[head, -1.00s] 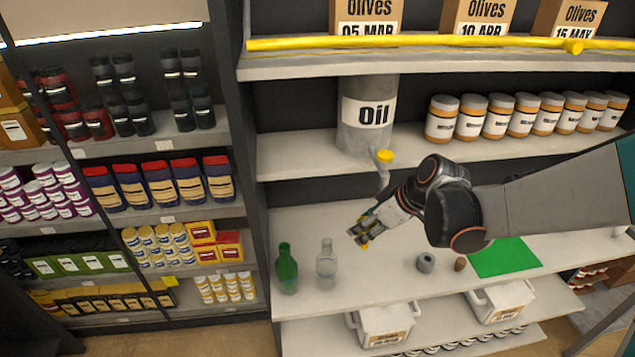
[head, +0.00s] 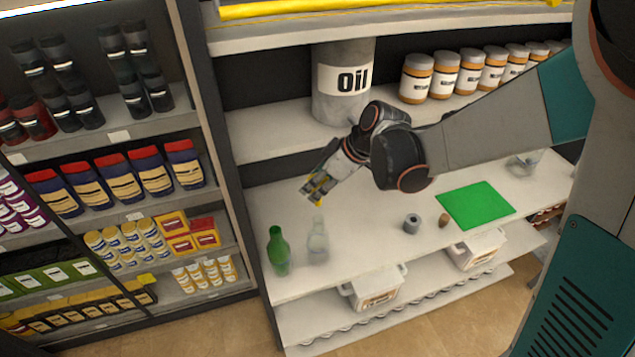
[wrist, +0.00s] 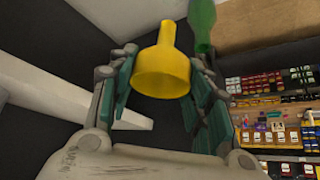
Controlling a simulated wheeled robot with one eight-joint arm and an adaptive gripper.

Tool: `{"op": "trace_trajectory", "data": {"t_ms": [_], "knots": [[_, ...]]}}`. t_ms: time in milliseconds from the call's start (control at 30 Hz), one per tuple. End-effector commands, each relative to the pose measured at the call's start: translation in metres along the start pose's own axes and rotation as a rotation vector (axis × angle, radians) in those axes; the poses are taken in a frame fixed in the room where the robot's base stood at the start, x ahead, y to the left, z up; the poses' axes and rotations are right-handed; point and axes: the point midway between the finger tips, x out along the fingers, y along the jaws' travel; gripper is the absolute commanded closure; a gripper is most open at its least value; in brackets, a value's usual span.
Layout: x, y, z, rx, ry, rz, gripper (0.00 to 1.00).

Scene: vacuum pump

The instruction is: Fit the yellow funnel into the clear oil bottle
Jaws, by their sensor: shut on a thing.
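The clear oil bottle (head: 318,243) stands upright on the white counter, just right of the green bottle (head: 278,252). My gripper (head: 318,188) is shut on the yellow funnel, held above the clear bottle's mouth in the head view and apart from it. The funnel (wrist: 162,68) shows between the fingers in the wrist view, its narrow spout toward the top of that picture. The green bottle also shows in the wrist view (wrist: 202,22), beside the spout. I cannot make out the clear bottle there.
A grey roll (head: 411,223), a small brown piece (head: 444,220) and a green mat (head: 475,205) lie to the right on the counter. A large oil can (head: 340,85) stands on the shelf behind. White bins (head: 375,289) sit below.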

Motion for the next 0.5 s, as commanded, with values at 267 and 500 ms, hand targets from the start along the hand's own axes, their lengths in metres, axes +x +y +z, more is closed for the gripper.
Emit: {"op": "trace_trajectory", "data": {"t_ms": [267,500], "knots": [[0.016,0.000,0.010,0.000,0.000,0.000,0.75],[0.031,0.000,0.020,0.000,0.000,0.000,0.75]]}}
